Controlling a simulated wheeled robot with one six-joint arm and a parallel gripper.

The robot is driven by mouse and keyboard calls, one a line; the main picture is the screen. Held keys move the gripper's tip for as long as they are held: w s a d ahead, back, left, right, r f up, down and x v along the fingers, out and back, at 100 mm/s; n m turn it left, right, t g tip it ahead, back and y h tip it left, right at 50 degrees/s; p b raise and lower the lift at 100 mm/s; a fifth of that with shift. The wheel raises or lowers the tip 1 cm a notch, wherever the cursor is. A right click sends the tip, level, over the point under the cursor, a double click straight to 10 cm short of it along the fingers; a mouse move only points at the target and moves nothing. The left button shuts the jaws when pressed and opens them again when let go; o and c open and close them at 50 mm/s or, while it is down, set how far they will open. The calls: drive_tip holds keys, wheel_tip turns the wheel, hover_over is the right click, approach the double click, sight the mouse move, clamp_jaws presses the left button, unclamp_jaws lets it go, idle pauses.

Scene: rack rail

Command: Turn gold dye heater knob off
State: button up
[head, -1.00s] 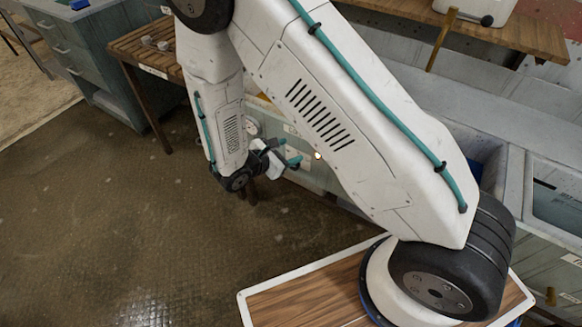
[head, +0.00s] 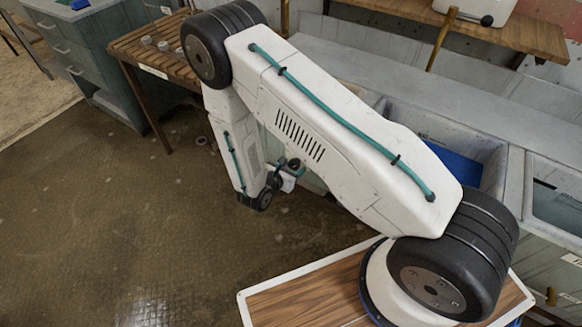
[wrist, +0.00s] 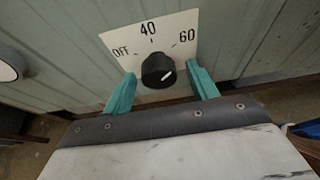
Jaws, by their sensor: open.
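A round black heater knob (wrist: 158,70) sits on a white dial plate (wrist: 178,28) marked OFF, 40 and 60 in the wrist view. Its white pointer line slants up to the right, on the 60 side and away from OFF. No dye name is readable. My gripper (wrist: 160,69) is open, with its two teal fingers apart to the left and right of the knob in the picture. I cannot tell whether the fingertips reach past the knob's face. In the head view my gripper (head: 289,173) is low beside the counter front, partly behind my arm; the knob is hidden there.
The dial is on a pale green panel (wrist: 60,50). A round white gauge (wrist: 8,70) is at the left. A slatted wooden table (head: 140,48) with small items stands at the back left. The counter with a basin (head: 455,145) runs along the right. The floor (head: 110,220) at left is clear.

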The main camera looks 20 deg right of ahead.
drive_tip(key=c, duration=1)
drive_tip(key=shift+o, duration=0.2)
drive_tip(key=shift+w, duration=0.1)
drive_tip(key=n+g+h, duration=0.1)
drive_tip(key=n, duration=0.2)
drive_tip(key=shift+n+g+h, duration=0.3)
drive_tip(key=shift+g+h, duration=0.1)
drive_tip(key=n+g+h, duration=0.1)
drive_tip(key=n+h, duration=0.1)
drive_tip(key=n, duration=0.1)
drive_tip(key=shift+a+f+n, duration=0.1)
drive_tip(key=shift+f+n, duration=0.05)
drive_tip(key=shift+n, duration=0.25)
drive_tip(key=n+h, duration=0.2)
drive_tip(key=n, duration=0.2)
drive_tip(key=shift+w+f+g, duration=0.1)
drive_tip(key=shift+g, duration=0.3)
drive_tip(key=n+h, duration=0.2)
drive_tip(key=n, duration=0.3)
drive_tip(key=shift+n, duration=0.3)
drive_tip(key=shift+t, duration=0.4)
